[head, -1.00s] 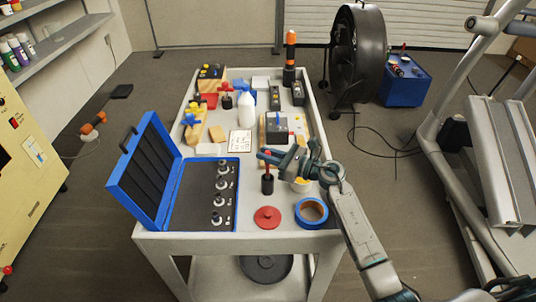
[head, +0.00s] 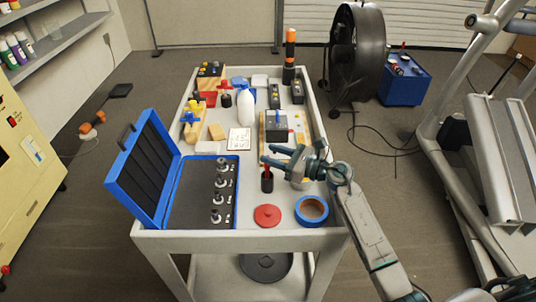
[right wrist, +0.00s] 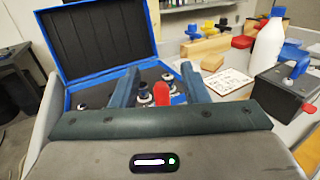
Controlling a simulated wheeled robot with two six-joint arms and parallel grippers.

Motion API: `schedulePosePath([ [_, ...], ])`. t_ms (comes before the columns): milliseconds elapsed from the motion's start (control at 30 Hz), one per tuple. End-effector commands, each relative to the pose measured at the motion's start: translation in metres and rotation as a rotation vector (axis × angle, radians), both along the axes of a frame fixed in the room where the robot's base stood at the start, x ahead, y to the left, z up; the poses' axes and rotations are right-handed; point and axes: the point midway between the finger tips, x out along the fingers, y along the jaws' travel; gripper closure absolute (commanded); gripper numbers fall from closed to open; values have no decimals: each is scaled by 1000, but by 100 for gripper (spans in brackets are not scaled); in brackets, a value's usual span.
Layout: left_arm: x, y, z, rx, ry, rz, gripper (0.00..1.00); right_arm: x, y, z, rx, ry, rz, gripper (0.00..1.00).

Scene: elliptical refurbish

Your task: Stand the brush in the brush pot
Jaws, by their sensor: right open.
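The black brush pot (head: 267,185) stands on the cart top, right of the blue case. The brush's red handle (head: 267,173) rises from the pot and looks upright; its lower end is hidden. In the right wrist view the rounded red handle (right wrist: 162,96) shows between the fingers, with gaps on both sides. My right gripper (head: 268,156) is open, close above and beside the handle, fingers pointing left. In the right wrist view its two fingers (right wrist: 157,84) are spread. My left gripper is not in view.
An open blue case (head: 171,217) with metal fittings takes up the cart's near left. A red disc (head: 267,215) and a blue tape roll (head: 311,204) lie in front of the pot. A white bottle (head: 245,110) and a grey box (head: 276,128) stand behind it.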

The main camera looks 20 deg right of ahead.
Motion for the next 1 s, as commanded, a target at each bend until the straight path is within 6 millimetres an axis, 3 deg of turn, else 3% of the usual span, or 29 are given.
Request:
schedulePosePath([
  [200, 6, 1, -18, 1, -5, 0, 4, -30, -33, -6, -6, 2, 0, 59],
  [433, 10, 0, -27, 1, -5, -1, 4, -52, -56, -3, -4, 1, 0, 59],
  [1000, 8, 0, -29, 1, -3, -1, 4, -60, -64, 0, 0, 0, 1, 59],
])
